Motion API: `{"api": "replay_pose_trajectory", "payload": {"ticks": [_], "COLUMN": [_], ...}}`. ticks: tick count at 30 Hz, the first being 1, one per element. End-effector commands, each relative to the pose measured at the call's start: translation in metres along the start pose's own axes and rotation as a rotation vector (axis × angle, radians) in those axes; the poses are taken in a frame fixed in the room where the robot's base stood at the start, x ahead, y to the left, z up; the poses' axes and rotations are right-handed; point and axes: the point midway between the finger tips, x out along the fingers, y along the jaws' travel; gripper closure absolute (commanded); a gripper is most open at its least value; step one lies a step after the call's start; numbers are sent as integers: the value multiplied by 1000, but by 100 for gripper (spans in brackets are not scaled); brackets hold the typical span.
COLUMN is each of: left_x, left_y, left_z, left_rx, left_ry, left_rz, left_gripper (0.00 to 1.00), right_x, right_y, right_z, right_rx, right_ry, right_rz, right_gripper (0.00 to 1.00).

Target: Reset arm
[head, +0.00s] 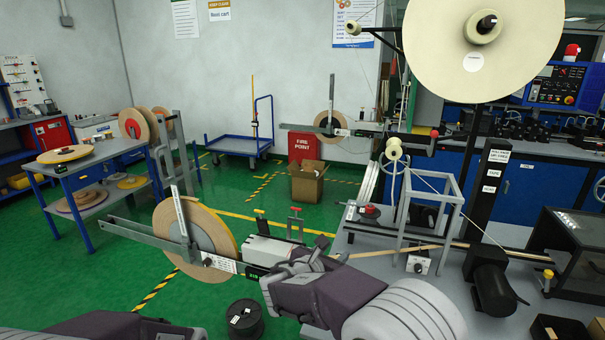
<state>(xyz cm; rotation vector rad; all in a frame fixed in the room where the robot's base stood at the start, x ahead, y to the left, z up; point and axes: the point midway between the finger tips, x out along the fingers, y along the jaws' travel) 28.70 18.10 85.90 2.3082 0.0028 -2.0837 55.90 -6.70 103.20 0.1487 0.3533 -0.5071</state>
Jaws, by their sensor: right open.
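A long grey arm bar (140,234) with a white label strip (219,263) runs across the front of a large tan tape reel (212,229) left of centre. A thin upright grey bar (179,213) crosses the reel's face. The label strip's right end meets a small box with a green display (253,275). My right gripper (272,282) is beside this box, at the end of my right arm coming from the lower right. It is open; its fingertips are hard to make out. My left arm lies low at the bottom left, and its gripper cannot be made out.
A grey bench with a wire-frame stand (436,196) and black motor (492,279) fills the right. A big cream reel (480,45) hangs above it. A black spool (244,318) is on the floor. A blue table (95,150) stands at left. Green floor lies between.

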Motion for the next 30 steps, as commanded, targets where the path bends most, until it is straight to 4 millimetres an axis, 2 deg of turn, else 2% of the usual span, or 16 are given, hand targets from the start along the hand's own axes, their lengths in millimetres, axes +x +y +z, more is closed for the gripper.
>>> {"api": "replay_pose_trajectory", "payload": {"ticks": [1,2,3,4,6,7,8,9,10,12,15,17,19,22,30], "left_x": [-20,-25,-32,-37,-50,-55,-60,-67,-70,-73,-70,-69,-69,-69,-69], "left_y": [0,0,1,1,1,1,1,1,1,2,1,1,1,1,1], "left_z": [-2,-3,-4,-4,-5,-6,-6,-7,-7,-8,-7,-7,-7,-7,-7], "left_rx": [0,0,0,0,0,0,0,0,0,0,0,0,0,0,0], "left_ry": [0,0,0,1,1,1,1,1,1,1,0,0,0,0,0], "left_rz": [0,0,0,0,0,0,0,0,0,0,0,0,0,0,0], "left_gripper": [64,64,64,64,64,64,64,64,64,64,64,64,64,64,64], "right_x": [10,15,17,16,2,-9,-23,-46,-64,-99,-132,-141,-139,-135,-135], "right_y": [-45,-74,-112,-141,-202,-226,-245,-266,-275,-278,-260,-250,-238,-236,-236], "right_z": [29,33,32,28,8,-5,-20,-42,-60,-97,-138,-152,-153,-151,-151], "right_rx": [57,98,174,246,472,594,733,942,1110,1473,1875,2058,2227,2296,2296], "right_ry": [24,57,112,158,275,325,373,431,465,507,502,465,416,379,376], "right_rz": [-96,-155,-237,-301,-459,-533,-612,-727,-815,-1003,-1227,-1338,-1402,-1419,-1422], "right_gripper": [55,55,55,55,55,55,55,55,55,55,55,55,55,55,55]}}
